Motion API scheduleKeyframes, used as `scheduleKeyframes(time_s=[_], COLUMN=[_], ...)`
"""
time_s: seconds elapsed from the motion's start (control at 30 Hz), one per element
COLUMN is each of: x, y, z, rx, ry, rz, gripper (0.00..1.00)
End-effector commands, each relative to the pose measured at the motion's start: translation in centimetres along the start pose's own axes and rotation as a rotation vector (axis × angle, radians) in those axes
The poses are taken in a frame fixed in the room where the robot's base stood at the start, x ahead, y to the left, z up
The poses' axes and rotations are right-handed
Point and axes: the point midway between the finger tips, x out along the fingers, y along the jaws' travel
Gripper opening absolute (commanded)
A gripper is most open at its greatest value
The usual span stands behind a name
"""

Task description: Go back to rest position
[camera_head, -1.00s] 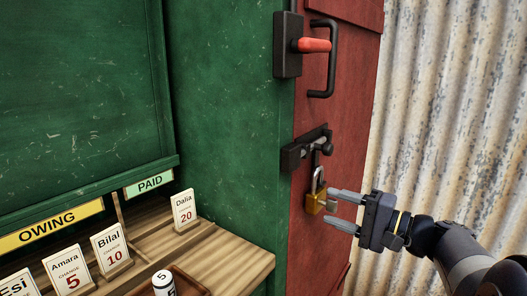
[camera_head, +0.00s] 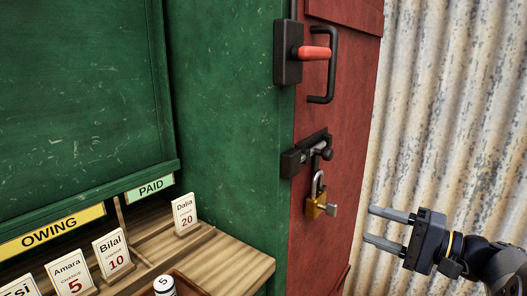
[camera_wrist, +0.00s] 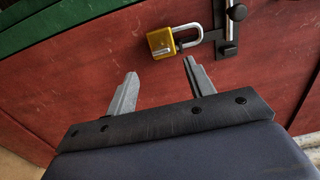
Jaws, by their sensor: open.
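My gripper (camera_head: 384,228) is open and empty at the right of the head view, its fingers pointing left toward the red door (camera_head: 330,225). A gap separates the fingertips from the brass padlock (camera_head: 314,206), which hangs from the dark bolt latch (camera_head: 308,153) on the door.
A corrugated metal wall (camera_head: 450,110) stands at the right. A wooden counter (camera_head: 225,262) with name cards, including Dalia's card (camera_head: 185,213), is at lower left, by green panels (camera_head: 225,120).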

Motion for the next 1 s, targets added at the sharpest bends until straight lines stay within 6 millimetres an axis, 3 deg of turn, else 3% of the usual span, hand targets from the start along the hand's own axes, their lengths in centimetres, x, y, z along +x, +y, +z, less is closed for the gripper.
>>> scheduleKeyframes(time_s=[0.17, 0.83, 1.0], x=[-2.3, 8.8, 8.7], y=[-0.1, 0.1, -0.6], z=[0.0, 0.1, 0.0], rx=[0.001, -0.001, 0.102], ry=[0.002, -0.005, 0.001], rz=[0.0, 0.0, 0.0], gripper=[0.51, 0.51, 0.51])
